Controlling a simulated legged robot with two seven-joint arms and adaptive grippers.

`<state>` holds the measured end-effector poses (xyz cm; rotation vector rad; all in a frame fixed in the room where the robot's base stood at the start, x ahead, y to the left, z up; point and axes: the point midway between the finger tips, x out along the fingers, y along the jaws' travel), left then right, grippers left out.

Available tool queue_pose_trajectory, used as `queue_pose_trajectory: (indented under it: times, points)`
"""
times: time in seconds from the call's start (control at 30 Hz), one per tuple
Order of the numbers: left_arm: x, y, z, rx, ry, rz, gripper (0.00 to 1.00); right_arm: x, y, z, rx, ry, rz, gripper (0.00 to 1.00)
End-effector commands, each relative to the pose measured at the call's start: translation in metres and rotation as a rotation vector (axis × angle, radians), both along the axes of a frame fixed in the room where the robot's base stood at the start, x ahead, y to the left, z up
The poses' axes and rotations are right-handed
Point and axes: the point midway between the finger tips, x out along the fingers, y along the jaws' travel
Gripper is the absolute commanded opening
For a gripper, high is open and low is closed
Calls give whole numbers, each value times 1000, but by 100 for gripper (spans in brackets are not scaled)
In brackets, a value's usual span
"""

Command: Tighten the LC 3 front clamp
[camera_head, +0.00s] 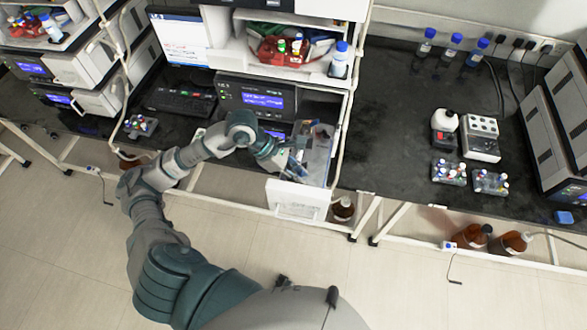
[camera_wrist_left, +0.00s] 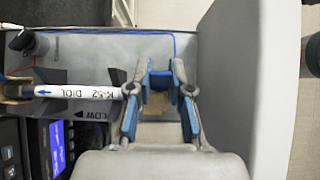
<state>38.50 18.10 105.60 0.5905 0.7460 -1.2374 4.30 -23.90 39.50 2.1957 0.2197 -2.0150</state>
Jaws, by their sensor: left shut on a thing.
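My left gripper (camera_head: 294,165) reaches into the open, grey compartment (camera_head: 321,146) of the middle instrument stack. In the left wrist view, its blue-padded fingers (camera_wrist_left: 160,104) are shut on a small part at the right end of the white column (camera_wrist_left: 75,91), which lies level and is marked "K-52 DIOL". This part, apparently the front clamp, is mostly hidden by the fingers. A tan patch shows between the pads. A dark brown fitting (camera_wrist_left: 15,90) sits at the column's left end. My right gripper is in neither view.
The white compartment door (camera_head: 297,200) hangs open at the front, and a pale wall (camera_wrist_left: 276,80) stands close right of the gripper. The module with a blue display (camera_head: 262,98) is beside it. Vial racks (camera_head: 448,172) stand on the right bench. Brown bottles (camera_head: 343,208) stand below.

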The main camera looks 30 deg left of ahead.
Motion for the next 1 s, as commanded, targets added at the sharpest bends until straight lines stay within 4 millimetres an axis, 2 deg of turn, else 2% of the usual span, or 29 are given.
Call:
queue_pose_trajectory:
  times: [0.1, 0.5, 1.0]
  points:
    - [1, -4, 1, 85, 19, -3, 0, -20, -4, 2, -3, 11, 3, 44]
    - [1, -10, -8, 268, 70, -3, 0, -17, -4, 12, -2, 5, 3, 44]
    - [1, -11, -11, 299, 81, -5, 0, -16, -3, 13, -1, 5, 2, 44]
